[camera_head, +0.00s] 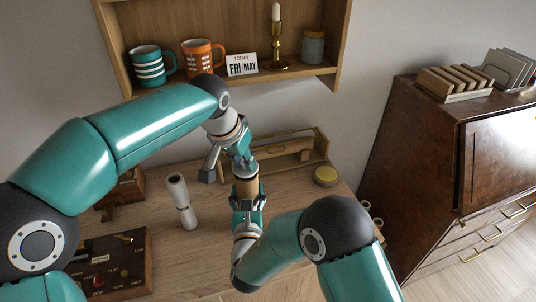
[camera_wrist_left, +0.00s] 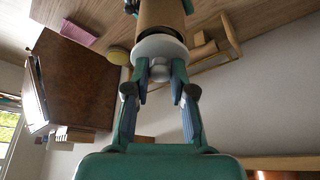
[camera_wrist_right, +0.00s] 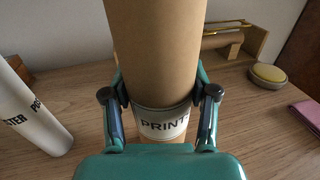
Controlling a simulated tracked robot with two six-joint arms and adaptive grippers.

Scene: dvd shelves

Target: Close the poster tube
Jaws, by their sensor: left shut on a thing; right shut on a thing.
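The brown cardboard poster tube (camera_wrist_right: 155,45) stands upright with a white "PRINT" label band (camera_wrist_right: 163,123). My right gripper (camera_head: 247,203) is shut around the tube at this band; it also shows in the right wrist view (camera_wrist_right: 161,100). My left gripper (camera_head: 243,161) is above it, shut on a white cap (camera_wrist_left: 160,47) in the left wrist view. The cap lies in line with the tube's top end and appears to meet it. Whether it is fully seated cannot be told. In the head view the brown tube (camera_head: 246,187) shows between the grippers.
A white roll marked "POSTER" (camera_head: 181,201) stands left of the tube on the wooden desk. A wooden rack (camera_head: 290,150) and a round yellow-topped tin (camera_head: 326,176) are behind and right. A control box (camera_head: 112,264) is front left. A wall shelf (camera_head: 230,82) with mugs hangs above.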

